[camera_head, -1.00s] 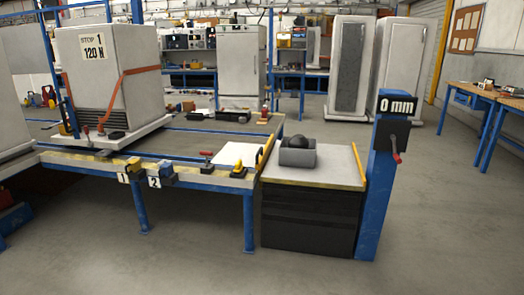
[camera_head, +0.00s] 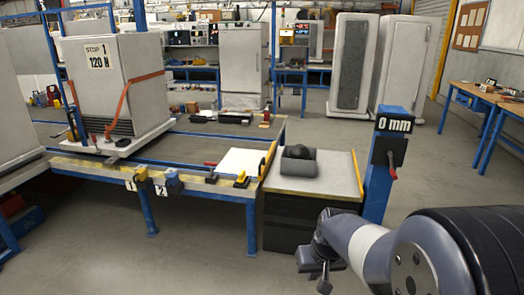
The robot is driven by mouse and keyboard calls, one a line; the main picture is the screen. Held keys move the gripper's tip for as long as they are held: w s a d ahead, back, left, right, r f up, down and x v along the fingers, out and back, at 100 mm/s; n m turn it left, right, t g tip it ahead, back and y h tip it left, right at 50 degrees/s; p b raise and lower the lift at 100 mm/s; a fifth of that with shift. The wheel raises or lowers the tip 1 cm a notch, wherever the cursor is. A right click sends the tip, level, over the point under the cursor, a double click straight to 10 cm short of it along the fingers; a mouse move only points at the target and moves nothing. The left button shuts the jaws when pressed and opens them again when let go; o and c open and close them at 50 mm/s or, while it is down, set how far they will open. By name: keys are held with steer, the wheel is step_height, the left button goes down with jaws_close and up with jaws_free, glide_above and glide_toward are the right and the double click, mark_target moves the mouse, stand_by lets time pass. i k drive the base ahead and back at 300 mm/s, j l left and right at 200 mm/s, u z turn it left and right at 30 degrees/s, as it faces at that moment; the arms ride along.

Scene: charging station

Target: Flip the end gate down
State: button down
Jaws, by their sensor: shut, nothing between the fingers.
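A yellow and dark upright strip (camera_head: 267,158) stands at the right end of the long blue-framed bench (camera_head: 205,190), beside the gap to the grey-topped black lift table (camera_head: 325,187). It looks like the end gate, and it appears raised. A small yellow part (camera_head: 241,180) sits on the bench's front edge just left of it. My gripper (camera_head: 324,280) is at the lower right, in front of the lift table, well apart from the strip. It is shut and holds nothing; its fingertips are small and dark.
A grey tray with a dark object (camera_head: 299,162) rests on the lift table. A blue post (camera_head: 377,190) with a "0 mm" sign and red-handled crank (camera_head: 391,171) stands right of it. A strapped box (camera_head: 115,85) stands on the bench. Floor in front is clear.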

mark_target(263, 169)
steer(key=i+j+z, duration=0.15)
steer(key=i+j, duration=0.15)
steer(key=i, duration=0.45)
steer(key=i+j+z, duration=0.15)
steer(key=i+j, duration=0.25)
steer(key=i, duration=0.3)
steer(key=i+j+z, duration=0.15)
steer(key=i+j, duration=0.3)
steer(key=i, duration=0.25)
steer(key=i+j+z, duration=0.1)
steer(key=i+j, duration=0.45)
steer(key=i, duration=0.1)
